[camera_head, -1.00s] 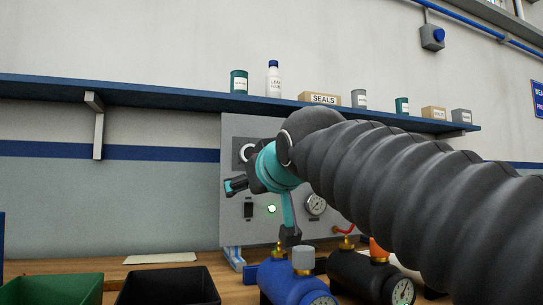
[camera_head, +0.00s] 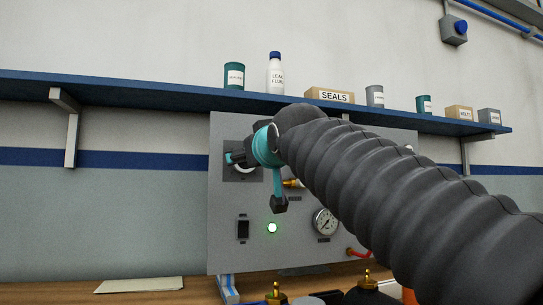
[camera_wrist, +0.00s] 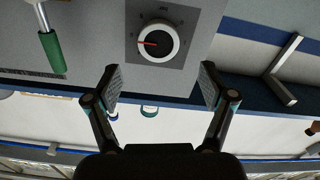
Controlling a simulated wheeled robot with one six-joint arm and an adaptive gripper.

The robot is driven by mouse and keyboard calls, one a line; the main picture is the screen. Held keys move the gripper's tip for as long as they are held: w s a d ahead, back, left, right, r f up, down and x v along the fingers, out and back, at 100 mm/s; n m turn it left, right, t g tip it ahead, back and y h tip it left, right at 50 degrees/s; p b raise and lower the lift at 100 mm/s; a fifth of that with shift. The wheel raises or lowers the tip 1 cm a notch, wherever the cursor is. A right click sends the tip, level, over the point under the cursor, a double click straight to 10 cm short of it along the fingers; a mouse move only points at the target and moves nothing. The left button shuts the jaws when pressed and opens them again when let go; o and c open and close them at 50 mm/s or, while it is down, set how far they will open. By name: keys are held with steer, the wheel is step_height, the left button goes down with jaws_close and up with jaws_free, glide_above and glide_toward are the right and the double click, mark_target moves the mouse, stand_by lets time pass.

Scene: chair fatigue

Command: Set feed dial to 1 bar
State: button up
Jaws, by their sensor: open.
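The feed dial (camera_wrist: 158,42) is in the wrist view at top centre, a round dark knob with a white ring on a dark square plate. Its red pointer points left in that view; the scale marks are too small to read. In the head view the dial (camera_head: 245,169) is mostly covered by my gripper (camera_head: 255,180). My gripper also shows in the wrist view (camera_wrist: 161,76), open and empty. Its two fingers stand apart on either side below the dial, and I see no contact with it.
The grey panel (camera_head: 235,255) also carries a black switch (camera_head: 243,229), a lit green lamp (camera_head: 272,228) and a pressure gauge (camera_head: 325,221). A green-handled lever (camera_wrist: 50,45) is beside the dial in the wrist view. A blue shelf (camera_head: 150,90) with containers runs above the panel.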

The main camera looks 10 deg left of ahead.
steer(key=p+x, duration=0.1)
steer(key=x, duration=0.5)
steer(key=shift+w, duration=0.15)
steer(key=c, duration=1.2)
